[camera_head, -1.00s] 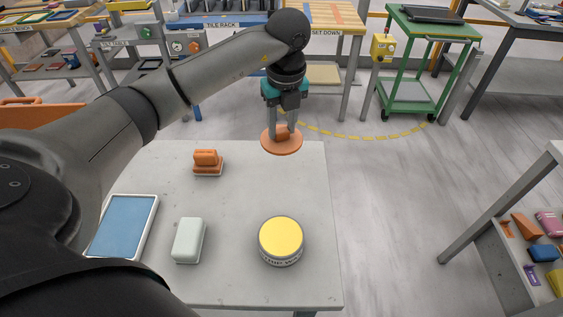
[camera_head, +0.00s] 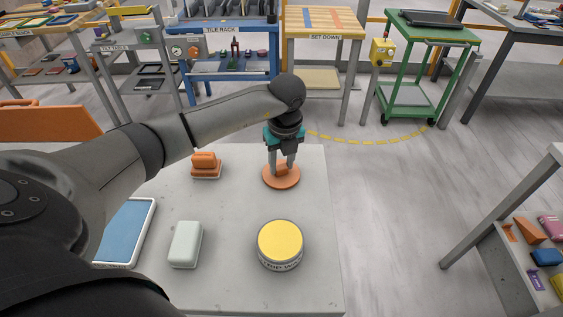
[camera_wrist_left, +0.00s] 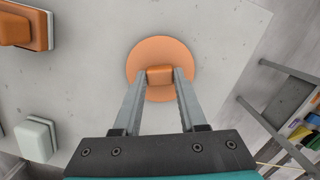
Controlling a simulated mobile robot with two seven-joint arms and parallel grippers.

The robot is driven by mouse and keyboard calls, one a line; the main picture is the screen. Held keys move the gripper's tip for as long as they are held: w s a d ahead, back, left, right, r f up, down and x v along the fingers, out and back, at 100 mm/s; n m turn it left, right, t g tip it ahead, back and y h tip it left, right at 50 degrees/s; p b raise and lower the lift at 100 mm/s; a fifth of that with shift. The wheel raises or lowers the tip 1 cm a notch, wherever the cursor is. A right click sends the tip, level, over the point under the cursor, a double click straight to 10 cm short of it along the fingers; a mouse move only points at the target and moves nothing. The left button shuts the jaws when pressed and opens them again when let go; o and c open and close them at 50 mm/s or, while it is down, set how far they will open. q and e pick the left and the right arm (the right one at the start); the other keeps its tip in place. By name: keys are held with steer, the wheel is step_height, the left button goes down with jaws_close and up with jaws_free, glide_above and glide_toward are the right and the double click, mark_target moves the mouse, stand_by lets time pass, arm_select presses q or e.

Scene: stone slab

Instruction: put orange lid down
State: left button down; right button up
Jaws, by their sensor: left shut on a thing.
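The orange lid (camera_head: 282,181) is a flat round disc with a block-shaped handle on top. It is over the far right part of the stone slab (camera_head: 230,220), level and close to the surface; I cannot tell whether it touches. My left gripper (camera_head: 283,166) points down from above and is shut on the lid's handle. In the left wrist view the lid (camera_wrist_left: 160,53) shows with its handle between the two fingers (camera_wrist_left: 160,76). The right gripper is not in view.
A yellow-topped round tub (camera_head: 280,241), a pale green block (camera_head: 186,243), an orange-handled block (camera_head: 206,165) and a blue tray (camera_head: 124,232) are on the slab. Bare slab lies between the lid and the tub. The slab's right edge is near the lid.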

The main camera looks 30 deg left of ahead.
mark_target(284, 178)
arm_select(q)
steer(key=shift+f, duration=0.15)
steer(key=shift+c, duration=2.3)
jaws_free()
steer(key=shift+r, duration=0.4)
step_height(284, 178, up, 12)
steer(key=d+p, duration=0.1)
steer(key=shift+s+f, duration=0.25)
steer(key=shift+s, duration=0.15)
steer(key=shift+d, duration=0.1)
